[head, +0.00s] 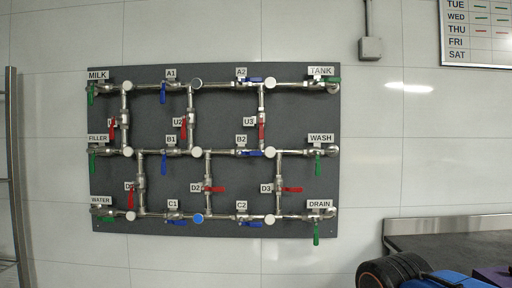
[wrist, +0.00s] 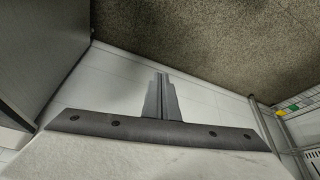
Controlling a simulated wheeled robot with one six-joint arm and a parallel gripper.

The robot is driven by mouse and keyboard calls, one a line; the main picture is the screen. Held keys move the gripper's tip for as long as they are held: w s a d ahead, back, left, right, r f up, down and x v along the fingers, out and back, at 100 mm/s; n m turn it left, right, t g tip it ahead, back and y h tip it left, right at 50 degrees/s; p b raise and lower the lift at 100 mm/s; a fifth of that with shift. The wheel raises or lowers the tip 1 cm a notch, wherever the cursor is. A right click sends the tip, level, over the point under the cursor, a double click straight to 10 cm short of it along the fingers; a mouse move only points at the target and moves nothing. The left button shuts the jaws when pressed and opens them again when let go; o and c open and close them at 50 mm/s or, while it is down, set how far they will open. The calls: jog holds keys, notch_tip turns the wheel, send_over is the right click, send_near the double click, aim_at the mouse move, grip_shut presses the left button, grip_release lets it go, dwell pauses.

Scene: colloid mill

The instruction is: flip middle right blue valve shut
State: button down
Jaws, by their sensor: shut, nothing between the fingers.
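The B2 valve has a blue handle (head: 251,153) in the middle row, right of centre, on the grey pipe panel (head: 225,110) in the head view. Its handle lies level, in line with the horizontal pipe, and points right. The B2 label (head: 241,140) is just above it. My gripper (wrist: 160,80) shows in the wrist view with its fingers together and nothing between them. It is away from the panel, and no valve shows in the wrist view. The gripper's fingers cannot be made out in the head view.
Blue handles A2 (head: 252,80) and C2 (head: 243,223) sit above and below B2. Red handles U3 (head: 262,131) and D3 (head: 292,190) are close by, and the green WASH handle (head: 318,166) hangs to the right. A dark counter (head: 450,238) stands at lower right.

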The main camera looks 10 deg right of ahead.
jog(key=w+a+r+t+h, duration=0.1)
jog(key=w+r, duration=1)
jog(key=r, duration=0.4)
jog(key=w+a+r+t, duration=0.1)
jog(key=w+r, duration=1.1)
jog(key=r, duration=0.3)
jog(key=m+t+h, duration=0.2)
jog(key=m, duration=0.1)
send_near(256, 153)
jog(key=r, duration=0.1)
jog(key=s+r, duration=0.1)
jog(key=r, duration=0.2)
jog(key=shift+s+r, duration=0.25)
jog(key=shift+r, duration=0.05)
jog(key=shift+w+f, duration=0.1)
jog(key=shift+f, duration=0.05)
jog(key=x, duration=0.9)
jog(key=shift+f, duration=0.45)
